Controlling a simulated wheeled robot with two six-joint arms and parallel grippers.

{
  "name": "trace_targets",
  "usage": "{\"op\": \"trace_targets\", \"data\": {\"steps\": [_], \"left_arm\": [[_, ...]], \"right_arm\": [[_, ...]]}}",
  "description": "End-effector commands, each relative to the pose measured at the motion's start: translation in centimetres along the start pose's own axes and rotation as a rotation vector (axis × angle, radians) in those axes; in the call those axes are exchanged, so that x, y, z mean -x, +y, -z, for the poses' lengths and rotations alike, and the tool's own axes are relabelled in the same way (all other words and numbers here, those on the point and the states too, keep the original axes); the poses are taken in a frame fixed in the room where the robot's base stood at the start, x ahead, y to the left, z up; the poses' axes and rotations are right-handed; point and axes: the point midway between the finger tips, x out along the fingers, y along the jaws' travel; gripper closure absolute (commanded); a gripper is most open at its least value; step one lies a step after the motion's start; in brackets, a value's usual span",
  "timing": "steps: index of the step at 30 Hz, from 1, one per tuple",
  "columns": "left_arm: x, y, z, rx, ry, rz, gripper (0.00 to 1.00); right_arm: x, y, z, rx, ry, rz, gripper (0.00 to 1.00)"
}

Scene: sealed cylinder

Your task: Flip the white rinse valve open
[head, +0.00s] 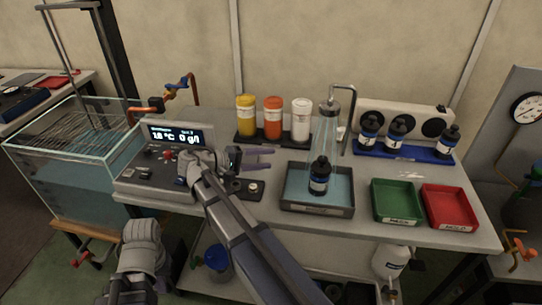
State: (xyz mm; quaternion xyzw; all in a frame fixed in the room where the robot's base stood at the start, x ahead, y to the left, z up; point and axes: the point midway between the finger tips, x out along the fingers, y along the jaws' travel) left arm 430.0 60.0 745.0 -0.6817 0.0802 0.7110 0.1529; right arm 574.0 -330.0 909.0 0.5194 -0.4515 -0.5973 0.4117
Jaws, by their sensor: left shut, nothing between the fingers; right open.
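A curved grey rinse tap (345,92) stands behind a shallow grey tray of water (318,208). A small white piece (341,132) shows beside the tap's stem; it may be the white rinse valve, but it is too small to tell its position. A pale, clear column, like falling water, runs from the tap head down around a dark bottle (320,176) standing in the tray. My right gripper (268,159) is open and empty above the bench, left of the tray, pointing right. My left arm shows at lower left, but its fingers are not visible.
A control box (178,135) with a lit display stands left of my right gripper. Yellow, orange and white jars (272,118) line the back. Several dark bottles stand on a blue rack (405,152). Green (396,203) and red (449,208) trays lie at right. A glass water tank (70,150) is at left.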

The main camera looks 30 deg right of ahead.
Motion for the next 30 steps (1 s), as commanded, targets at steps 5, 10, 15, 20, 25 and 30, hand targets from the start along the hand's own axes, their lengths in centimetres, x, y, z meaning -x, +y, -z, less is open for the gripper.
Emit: {"op": "trace_targets", "data": {"steps": [5, 10, 15, 20, 25, 30], "left_arm": [[-1.9, 0.2, 0.1, 0.000, 0.000, 0.000, 1.00], [-2.9, 0.3, 0.2, 0.000, 0.000, 0.000, 1.00], [-2.9, 0.3, 0.2, 0.000, 0.000, 0.000, 1.00], [-2.9, 0.3, 0.2, 0.000, 0.000, 0.000, 1.00], [-2.9, 0.3, 0.2, 0.000, 0.000, 0.000, 1.00], [-2.9, 0.3, 0.2, 0.000, 0.000, 0.000, 1.00]], "right_arm": [[-6.3, 2.5, 4.0, -0.050, -0.136, -0.114, 0.69], [-11.4, 5.2, 5.5, -0.080, -0.240, -0.212, 0.88], [-12.9, 6.3, 5.5, -0.088, -0.272, -0.245, 1.00], [-13.5, 6.5, 5.1, -0.088, -0.272, -0.245, 1.00], [-15.9, 7.0, 4.3, -0.088, -0.273, -0.244, 1.00], [-18.7, 7.7, 3.6, -0.088, -0.272, -0.243, 1.00]]}}
